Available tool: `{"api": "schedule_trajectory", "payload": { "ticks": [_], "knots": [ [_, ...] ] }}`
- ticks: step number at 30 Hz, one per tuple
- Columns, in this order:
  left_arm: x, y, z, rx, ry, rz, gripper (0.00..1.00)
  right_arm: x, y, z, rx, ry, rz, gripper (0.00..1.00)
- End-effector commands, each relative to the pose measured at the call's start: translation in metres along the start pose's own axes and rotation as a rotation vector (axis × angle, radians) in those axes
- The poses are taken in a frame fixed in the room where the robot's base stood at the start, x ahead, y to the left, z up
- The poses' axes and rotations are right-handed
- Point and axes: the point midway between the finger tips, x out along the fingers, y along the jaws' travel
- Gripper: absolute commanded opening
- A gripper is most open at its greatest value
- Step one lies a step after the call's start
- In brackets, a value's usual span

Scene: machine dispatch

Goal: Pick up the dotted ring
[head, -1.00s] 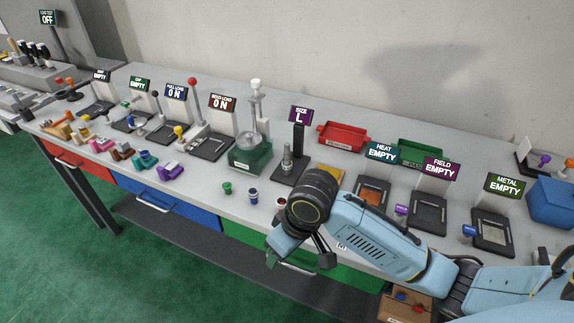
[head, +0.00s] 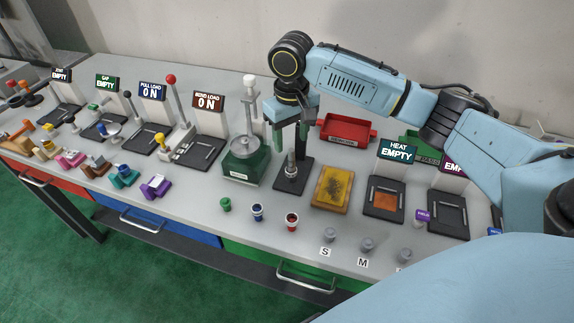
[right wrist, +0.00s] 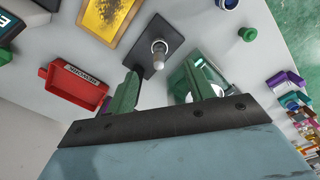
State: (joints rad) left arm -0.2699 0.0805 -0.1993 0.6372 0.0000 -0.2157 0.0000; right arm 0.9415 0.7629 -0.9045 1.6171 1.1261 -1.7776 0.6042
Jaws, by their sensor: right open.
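A grey ring-like piece (head: 292,170) sits around the upright post of the dark size stand (head: 289,187). In the right wrist view a pale round rim (right wrist: 159,46) shows around that post. I cannot make out dots on it, so I cannot tell whether it is the dotted ring. My right gripper (head: 290,148) is above the post, pointing down, with its green fingers apart. In the right wrist view the open, empty gripper (right wrist: 155,84) has the post tip between and just beyond its fingers. My left gripper is not in view.
A green-based press (head: 245,167) stands close left of the stand. A yellow pad (head: 332,188) lies right and a red bin (head: 345,131) behind. Small green (head: 225,204), blue (head: 257,212) and red (head: 291,221) pieces stand in front.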

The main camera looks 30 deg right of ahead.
Motion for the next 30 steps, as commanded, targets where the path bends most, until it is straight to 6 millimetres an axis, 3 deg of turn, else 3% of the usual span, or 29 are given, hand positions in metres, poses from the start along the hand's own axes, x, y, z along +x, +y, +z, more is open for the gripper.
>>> {"api": "schedule_trajectory", "payload": {
  "ticks": [1,3,6,8,13,17,22,30],
  "knots": [
    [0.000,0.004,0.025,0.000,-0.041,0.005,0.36,0.013,0.000,0.001,0.001,-0.005,0.000,0.53],
    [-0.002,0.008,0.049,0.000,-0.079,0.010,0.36,0.025,0.000,0.001,0.000,-0.003,0.000,0.53],
    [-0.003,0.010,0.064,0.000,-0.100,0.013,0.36,0.039,0.000,0.000,0.000,-0.001,0.000,0.53],
    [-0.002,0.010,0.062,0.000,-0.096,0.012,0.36,0.045,0.000,0.000,-0.001,0.000,-0.001,0.53],
    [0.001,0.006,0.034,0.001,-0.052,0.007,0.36,0.055,0.000,0.001,-0.002,0.000,-0.001,0.53],
    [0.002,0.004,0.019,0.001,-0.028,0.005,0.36,0.075,0.002,0.003,0.000,-0.003,0.001,0.53],
    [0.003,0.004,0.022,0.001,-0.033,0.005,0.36,0.097,0.002,0.003,-0.001,0.001,0.001,0.53],
    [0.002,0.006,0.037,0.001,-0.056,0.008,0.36,0.101,0.002,0.003,-0.003,0.003,0.000,0.53]
  ]
}}
